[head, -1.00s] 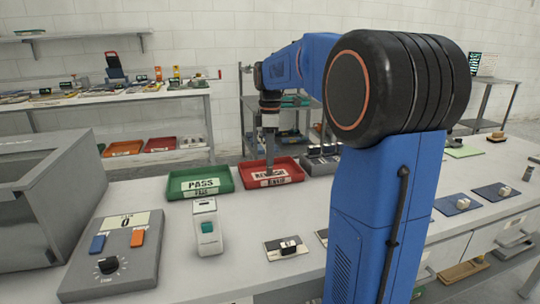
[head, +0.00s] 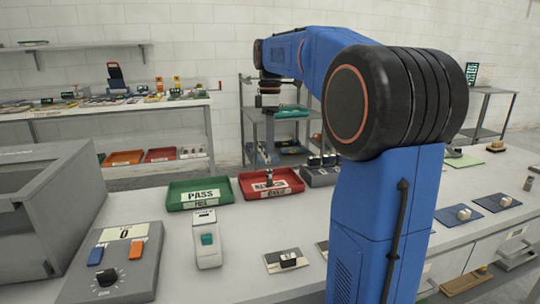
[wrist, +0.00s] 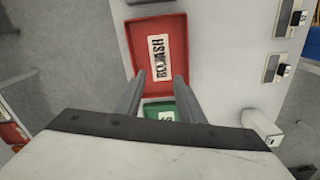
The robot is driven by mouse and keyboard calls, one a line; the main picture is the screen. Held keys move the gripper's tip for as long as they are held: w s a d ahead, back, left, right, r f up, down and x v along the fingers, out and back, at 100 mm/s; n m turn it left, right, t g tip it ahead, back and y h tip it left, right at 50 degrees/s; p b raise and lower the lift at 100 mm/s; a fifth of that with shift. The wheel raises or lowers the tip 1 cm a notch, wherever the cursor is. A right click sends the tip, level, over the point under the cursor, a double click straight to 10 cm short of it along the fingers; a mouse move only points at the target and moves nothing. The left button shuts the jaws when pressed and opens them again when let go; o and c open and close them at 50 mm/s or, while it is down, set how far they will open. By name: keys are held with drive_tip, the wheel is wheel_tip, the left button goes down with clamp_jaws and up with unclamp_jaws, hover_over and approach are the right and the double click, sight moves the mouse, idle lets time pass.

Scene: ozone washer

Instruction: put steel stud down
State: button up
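The steel stud (head: 269,176) appears as a small dark upright shape in the red REWASH tray (head: 291,187), in front of the tray's label. In the wrist view the red tray (wrist: 178,30) lies below and beyond my fingers. A small dark spot on its label may be the stud, too small to be sure. My gripper (wrist: 158,92) has its two fingers apart with nothing between them. In the head view my gripper (head: 268,103) hangs above and behind the red tray, clear of it.
The green PASS tray (head: 222,203) stands left of the red tray. A white device (head: 206,240) and a grey control box (head: 115,262) stand nearer on the bench. A dark grey block (head: 320,177) is right of the red tray. A grey washer cabinet (head: 62,215) is at left.

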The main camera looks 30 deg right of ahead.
drive_tip(key=shift+r, duration=1.55)
